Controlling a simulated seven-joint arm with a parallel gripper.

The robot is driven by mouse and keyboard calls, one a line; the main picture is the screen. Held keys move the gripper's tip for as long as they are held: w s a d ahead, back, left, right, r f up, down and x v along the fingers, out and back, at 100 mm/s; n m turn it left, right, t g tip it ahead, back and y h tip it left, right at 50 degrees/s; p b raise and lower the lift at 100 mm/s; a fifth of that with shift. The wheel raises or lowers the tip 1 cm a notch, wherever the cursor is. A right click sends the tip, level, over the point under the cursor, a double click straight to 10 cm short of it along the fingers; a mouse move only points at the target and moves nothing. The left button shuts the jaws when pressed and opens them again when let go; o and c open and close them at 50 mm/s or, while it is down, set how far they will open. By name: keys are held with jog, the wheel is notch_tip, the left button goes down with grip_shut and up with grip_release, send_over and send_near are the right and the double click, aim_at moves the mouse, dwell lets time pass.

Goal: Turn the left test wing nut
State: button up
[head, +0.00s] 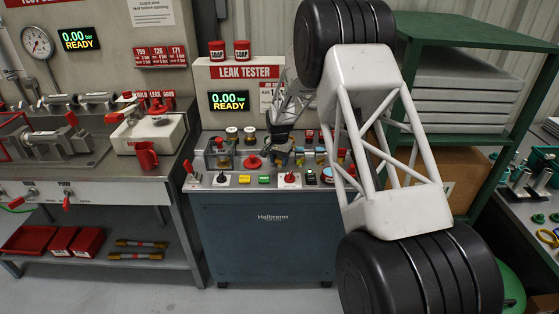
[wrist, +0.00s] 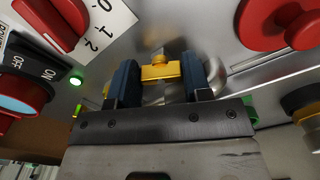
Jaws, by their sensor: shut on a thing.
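My gripper (wrist: 168,78) has two blue fingers, one on each side of a small brass-yellow wing nut (wrist: 160,71) in the wrist view. The fingers are shut on it, across its two ends. The wing nut sits in front of a shiny round metal part on the grey panel. In the head view my gripper (head: 281,141) is low over the back of the leak tester (head: 265,235) bench top. There my own wrist and the crowded fittings hide the fingertips and the wing nut. I cannot tell from the frames whether this is the left test wing nut.
Close by in the wrist view are a red rotary knob (wrist: 48,22), a lit green lamp (wrist: 76,80) and a large red knob (wrist: 283,22). The leak tester display (head: 228,101) reads 0.00 READY. A green shelf (head: 480,30) stands at right, a steel bench at left.

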aim_at(279, 160)
jog(key=shift+r+m, duration=0.1)
jog(key=shift+m, duration=0.4)
jog(key=o, duration=0.9)
jog(key=shift+r, duration=3.85)
